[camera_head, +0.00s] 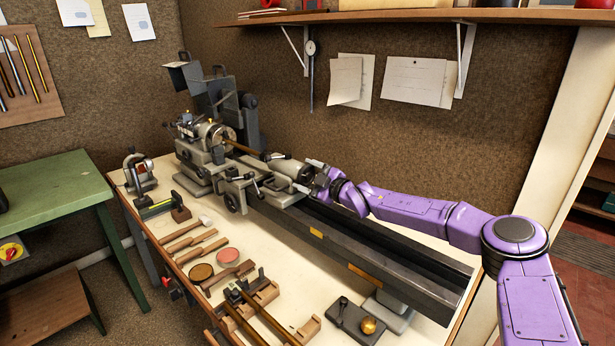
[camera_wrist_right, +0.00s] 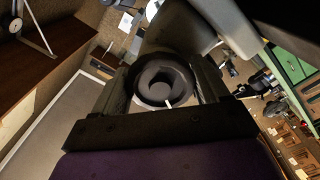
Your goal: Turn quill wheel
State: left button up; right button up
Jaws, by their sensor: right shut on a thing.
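The lathe's grey tailstock (camera_head: 284,170) stands on the long dark bed. The quill wheel (camera_wrist_right: 162,82) is a dark round wheel with a stepped hub and a small pale piece near its lower rim. In the right wrist view it sits between the two fingers of my right gripper (camera_wrist_right: 163,90). In the head view my right gripper (camera_head: 319,181) is at the right-hand end of the tailstock and largely hides the wheel. It is shut on the wheel. My left gripper is not in view.
A brass rod (camera_head: 242,147) runs from the headstock (camera_head: 200,140) toward the tailstock. A shelf (camera_head: 420,15) hangs on the wall behind.

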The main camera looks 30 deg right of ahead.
dwell(0.4)
jog(key=o, duration=1)
jog(key=v, duration=0.1)
jog(key=b+v, duration=0.1)
jog(key=v, duration=0.1)
jog(key=b+v, duration=0.1)
jog(key=v, duration=0.1)
jog(key=shift+s+d+f, duration=0.2)
jog(key=shift+f, duration=0.05)
send_near(310, 178)
jog(key=shift+a+r, duration=0.15)
jog(key=shift+r, duration=0.1)
